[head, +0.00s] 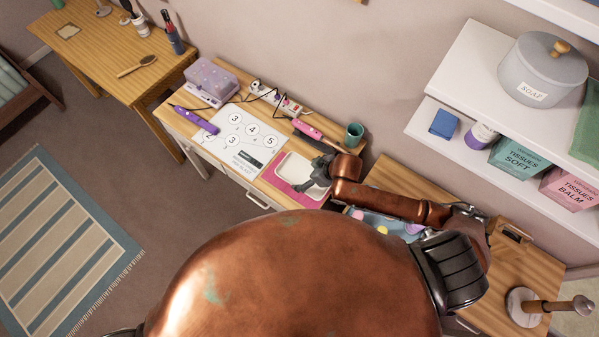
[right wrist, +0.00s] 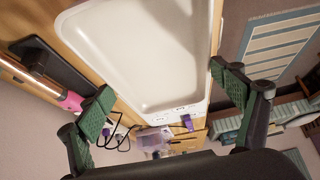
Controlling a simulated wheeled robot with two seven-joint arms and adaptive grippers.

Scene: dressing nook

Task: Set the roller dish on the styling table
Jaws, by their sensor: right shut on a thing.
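The roller dish, a white shallow rectangular dish (head: 293,170), is at the pink mat (head: 284,187) on the right part of the styling table (head: 181,122). It looks empty and fills much of the right wrist view (right wrist: 150,50). My right gripper (head: 313,176) is shut on the dish, at its right side in the head view. In the right wrist view its two green-padded fingers (right wrist: 168,103) stand on either side of the dish. Whether the dish touches the mat cannot be told. My left gripper is not in view.
A numbered sheet (head: 238,136), purple styling tool (head: 195,119), pink-handled tool (head: 308,129), power strip (head: 287,105), lilac case (head: 212,80) and green cup (head: 354,135) crowd the table. A tray of pastel pieces (head: 385,222) is partly behind my arm. A white shelf (head: 470,75) overhangs at right.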

